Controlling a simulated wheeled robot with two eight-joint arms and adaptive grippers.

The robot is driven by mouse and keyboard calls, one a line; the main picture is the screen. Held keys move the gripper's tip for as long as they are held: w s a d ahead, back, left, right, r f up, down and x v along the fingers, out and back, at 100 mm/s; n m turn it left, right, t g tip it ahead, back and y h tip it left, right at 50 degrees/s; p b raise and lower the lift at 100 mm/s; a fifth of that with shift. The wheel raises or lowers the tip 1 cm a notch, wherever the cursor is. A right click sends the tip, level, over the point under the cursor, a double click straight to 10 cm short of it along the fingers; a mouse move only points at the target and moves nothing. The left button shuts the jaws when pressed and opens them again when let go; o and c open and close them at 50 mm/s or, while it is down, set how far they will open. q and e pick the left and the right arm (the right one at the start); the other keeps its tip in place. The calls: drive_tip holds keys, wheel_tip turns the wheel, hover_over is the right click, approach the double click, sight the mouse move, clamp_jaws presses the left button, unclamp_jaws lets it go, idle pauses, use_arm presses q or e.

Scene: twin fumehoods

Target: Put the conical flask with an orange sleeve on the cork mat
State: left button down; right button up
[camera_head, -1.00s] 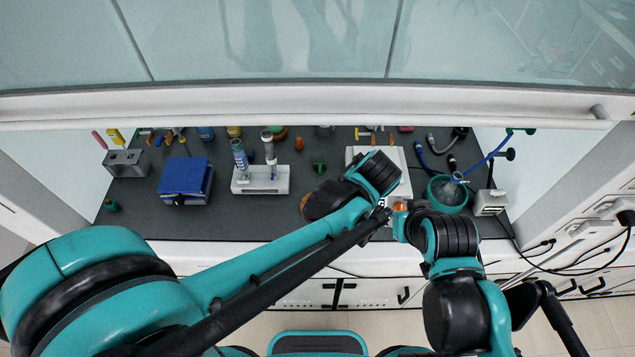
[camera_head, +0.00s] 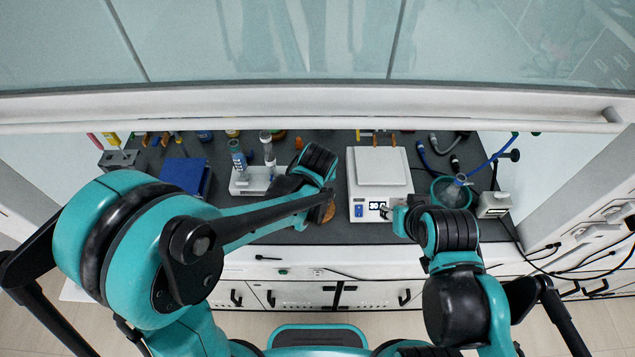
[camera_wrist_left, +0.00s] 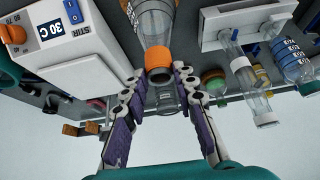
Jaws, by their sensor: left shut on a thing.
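The conical flask (camera_wrist_left: 152,20) has clear glass and an orange sleeve (camera_wrist_left: 158,58) around its neck. In the left wrist view my left gripper (camera_wrist_left: 160,84) is shut on it, one finger on each side of the neck. In the head view the flask and left fingertips are hidden behind my left arm. A brown, round-edged patch beside that wrist, apparently the cork mat (camera_head: 328,212), shows partly on the bench. I cannot tell whether the flask touches anything below. My right gripper (camera_head: 390,212) is near the stirrer's front; its jaws are unclear.
A white hotplate stirrer (camera_head: 378,172) stands right of my left wrist; it also shows in the left wrist view (camera_wrist_left: 85,60). A white tube rack (camera_head: 250,182) stands to the left, with a blue box (camera_head: 185,173) beyond it. A green-rimmed vessel (camera_head: 452,192) is at the right.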

use_arm(q)
wheel_tip(320, 180, down, 4)
drive_tip(key=shift+r, duration=0.15)
drive_tip(key=shift+b, duration=0.35)
drive_tip(key=c, duration=1.6)
unclamp_jaws()
drive_tip(key=o, duration=0.4)
